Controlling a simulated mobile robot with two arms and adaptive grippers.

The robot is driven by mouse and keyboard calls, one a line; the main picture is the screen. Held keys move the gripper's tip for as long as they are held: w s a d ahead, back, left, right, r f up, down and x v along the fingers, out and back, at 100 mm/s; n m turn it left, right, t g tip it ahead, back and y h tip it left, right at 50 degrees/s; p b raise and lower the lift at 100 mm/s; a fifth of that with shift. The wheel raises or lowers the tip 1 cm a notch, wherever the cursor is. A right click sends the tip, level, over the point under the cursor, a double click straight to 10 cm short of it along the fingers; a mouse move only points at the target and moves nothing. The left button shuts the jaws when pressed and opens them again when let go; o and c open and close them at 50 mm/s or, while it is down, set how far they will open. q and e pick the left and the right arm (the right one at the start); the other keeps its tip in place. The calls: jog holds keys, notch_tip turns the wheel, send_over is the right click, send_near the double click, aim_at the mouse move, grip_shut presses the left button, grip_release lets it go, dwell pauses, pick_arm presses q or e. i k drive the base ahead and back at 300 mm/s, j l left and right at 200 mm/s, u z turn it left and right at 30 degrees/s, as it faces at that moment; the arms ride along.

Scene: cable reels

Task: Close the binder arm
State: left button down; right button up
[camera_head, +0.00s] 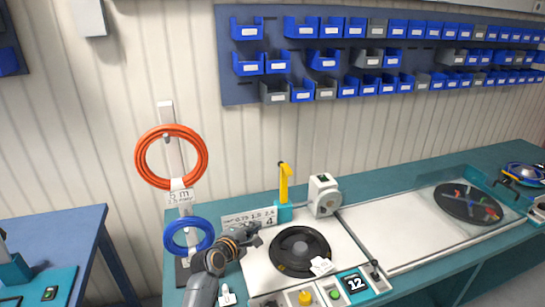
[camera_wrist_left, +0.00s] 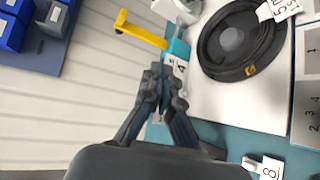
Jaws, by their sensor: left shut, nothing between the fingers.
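The binder arm appears to be the yellow upright arm (camera_head: 285,186) on a teal base (camera_head: 284,213) at the back of the bench. It stands raised, with a short bend at its top. In the left wrist view the yellow arm (camera_wrist_left: 140,31) and its teal base (camera_wrist_left: 179,48) lie just beyond my fingertips. My left gripper (camera_head: 255,234) is shut and empty, in front and to the left of the base. Its fingers (camera_wrist_left: 165,72) show together in the wrist view, near the number plate (camera_wrist_left: 178,67). I cannot tell whether they touch it. My right gripper is not in view.
A black reel (camera_head: 299,250) lies on the white work plate right of my gripper. A white-grey device (camera_head: 324,195) with a rod stands behind it. Orange (camera_head: 140,157) and blue (camera_head: 170,240) cable coils hang at left. A second reel (camera_head: 468,203) lies farther right.

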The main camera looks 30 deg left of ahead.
aim_at(285, 171)
jog(key=i+j, duration=0.8)
